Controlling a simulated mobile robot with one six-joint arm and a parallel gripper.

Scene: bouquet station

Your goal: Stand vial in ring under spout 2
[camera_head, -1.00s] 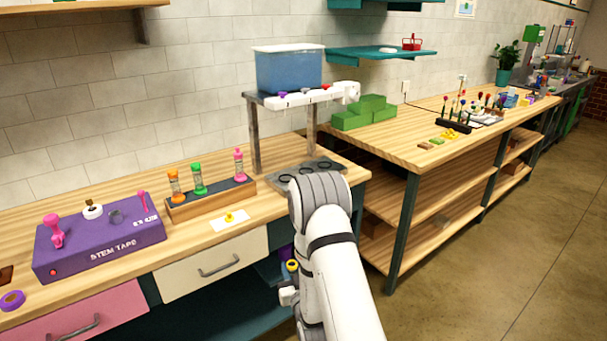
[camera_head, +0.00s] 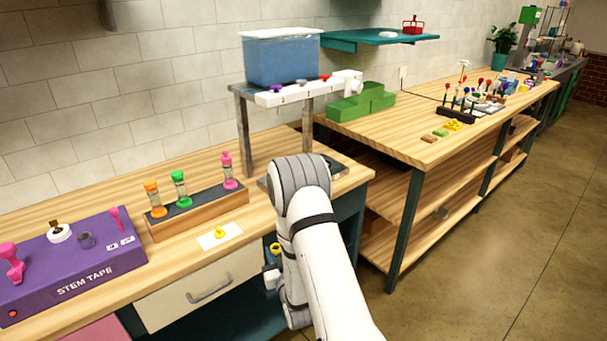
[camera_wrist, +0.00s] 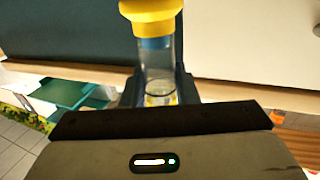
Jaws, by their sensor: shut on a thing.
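My gripper (camera_wrist: 157,92) is shut on a clear vial with a yellow cap (camera_wrist: 155,48), the cap pointing away from the palm. In the head view the yellow cap (camera_head: 275,248) shows left of my arm, below the bench top and in front of the bench. The dark ring plate (camera_head: 336,168) lies under the dispenser; my arm hides most of it and its rings. The dispenser's white bar (camera_head: 290,93) carries purple (camera_head: 277,88), pale (camera_head: 301,82) and red (camera_head: 324,77) parts below a blue tank (camera_head: 282,60). I cannot read any spout numbers.
A wooden rack (camera_head: 197,211) holds orange, green and pink-capped vials left of the dispenser. A white card (camera_head: 220,236) with a yellow piece lies before it. A purple stem tape box (camera_head: 75,262) stands farther left. Dispenser legs (camera_head: 245,135) flank the ring plate.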

